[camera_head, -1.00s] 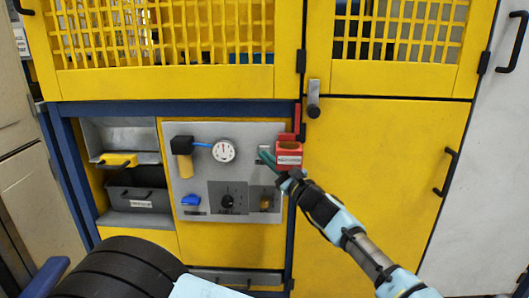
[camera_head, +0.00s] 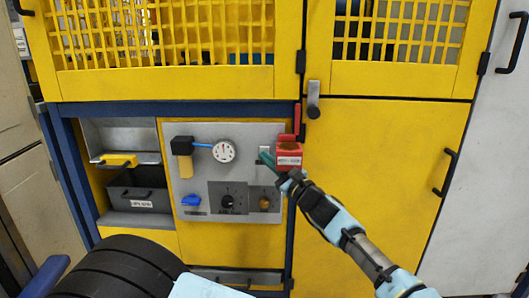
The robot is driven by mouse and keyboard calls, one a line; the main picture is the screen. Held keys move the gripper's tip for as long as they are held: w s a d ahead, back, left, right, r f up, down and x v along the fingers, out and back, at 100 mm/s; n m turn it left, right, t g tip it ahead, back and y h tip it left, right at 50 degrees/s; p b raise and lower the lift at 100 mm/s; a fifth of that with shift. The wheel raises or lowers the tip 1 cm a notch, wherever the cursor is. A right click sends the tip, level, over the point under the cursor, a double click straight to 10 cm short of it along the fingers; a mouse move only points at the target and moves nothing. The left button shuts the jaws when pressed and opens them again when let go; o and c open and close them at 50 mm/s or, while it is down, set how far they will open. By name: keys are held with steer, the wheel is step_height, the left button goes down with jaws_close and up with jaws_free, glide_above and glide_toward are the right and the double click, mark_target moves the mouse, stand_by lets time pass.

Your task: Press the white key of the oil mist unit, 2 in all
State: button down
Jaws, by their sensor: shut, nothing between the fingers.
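A grey panel (camera_head: 242,137) on the yellow machine front carries a round white gauge (camera_head: 223,151), a black-topped regulator and several controls. A small pale key (camera_head: 264,150) shows at the panel's right side, just left of a red box; I take it to be the white key. My gripper (camera_head: 266,158) is shut and empty, its dark green fingers pointing left at the key's lower edge. The fingertips hide part of the key. I cannot tell whether they touch it.
The red box (camera_head: 289,161) stands out from the panel close to my fingers and wrist. A black dial (camera_head: 228,201), a brass-coloured knob (camera_head: 264,203) and a blue handle (camera_head: 191,200) sit lower. A yellow door (camera_head: 385,150) is at the right.

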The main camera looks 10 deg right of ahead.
steer(key=shift+s+a, duration=0.1)
steer(key=shift+s, duration=0.3)
steer(key=shift+s, duration=0.1)
steer(key=shift+s+a+p, duration=0.25)
steer(key=shift+s+p, duration=0.1)
steer(key=shift+s, duration=0.85)
steer(key=shift+s+a+p, duration=0.2)
steer(key=shift+s+p, duration=0.1)
steer(key=shift+s, duration=0.9)
steer(key=shift+a, duration=0.1)
stand_by(0.7)
